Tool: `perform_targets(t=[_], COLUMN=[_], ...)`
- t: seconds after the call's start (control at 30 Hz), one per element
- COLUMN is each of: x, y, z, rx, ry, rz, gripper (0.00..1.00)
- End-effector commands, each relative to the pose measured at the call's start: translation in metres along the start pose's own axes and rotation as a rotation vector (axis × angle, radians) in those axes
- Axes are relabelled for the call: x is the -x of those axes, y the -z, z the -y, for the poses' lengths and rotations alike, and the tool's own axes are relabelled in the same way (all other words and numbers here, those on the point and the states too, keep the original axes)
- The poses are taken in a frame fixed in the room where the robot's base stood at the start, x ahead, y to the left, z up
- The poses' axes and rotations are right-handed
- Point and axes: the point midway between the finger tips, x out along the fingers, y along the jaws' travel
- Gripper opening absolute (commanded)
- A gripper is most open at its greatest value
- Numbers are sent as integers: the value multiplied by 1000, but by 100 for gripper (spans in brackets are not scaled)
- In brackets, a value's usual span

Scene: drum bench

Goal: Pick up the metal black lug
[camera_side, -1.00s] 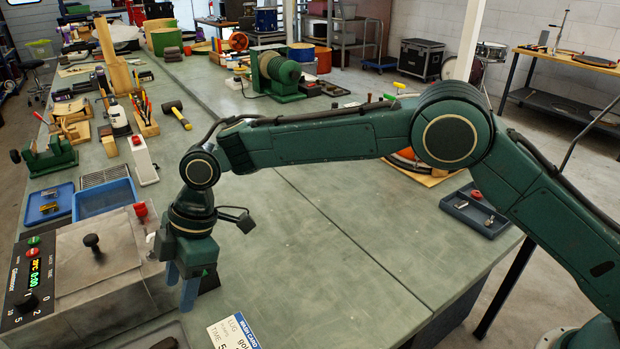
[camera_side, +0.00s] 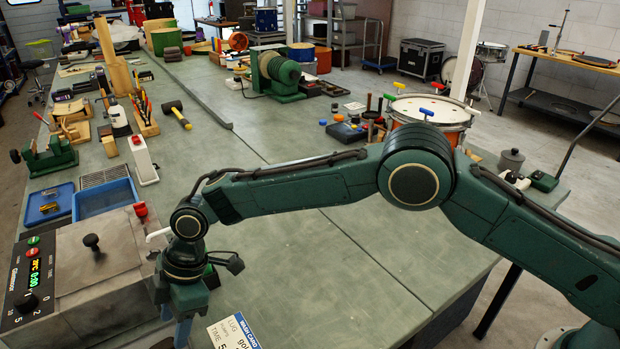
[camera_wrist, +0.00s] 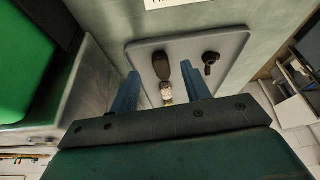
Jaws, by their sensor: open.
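In the wrist view, a small black metal lug (camera_wrist: 210,60), with a rounded head and short stem, lies on a grey tray (camera_wrist: 232,42). A dark, elongated rounded piece (camera_wrist: 161,66) lies to its left, with a pale, shiny piece (camera_wrist: 166,92) at its near end; I cannot tell if they are joined. My gripper (camera_wrist: 163,86) is open, its blue fingers either side of the pale piece. The black lug is just outside the right finger. In the side view, my gripper (camera_side: 175,325) points down at the bottom edge; the lug cannot be made out there.
A grey machine (camera_side: 100,265) with a lit display stands close left of my gripper. A printed card (camera_side: 234,330) lies to the right. Blue trays (camera_side: 105,198) stand farther back. A drum (camera_side: 425,115) is at the far right. The middle of the bench (camera_side: 300,240) is clear.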

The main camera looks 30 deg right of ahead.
Motion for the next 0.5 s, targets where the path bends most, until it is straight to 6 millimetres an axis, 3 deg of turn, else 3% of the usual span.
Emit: perform_targets(t=[0.23, 0.5], x=[-29, -35], y=[0, 0], z=[1, 0], rx=[1, 1], ry=[1, -2], rz=[1, -1], gripper=[47, 47])
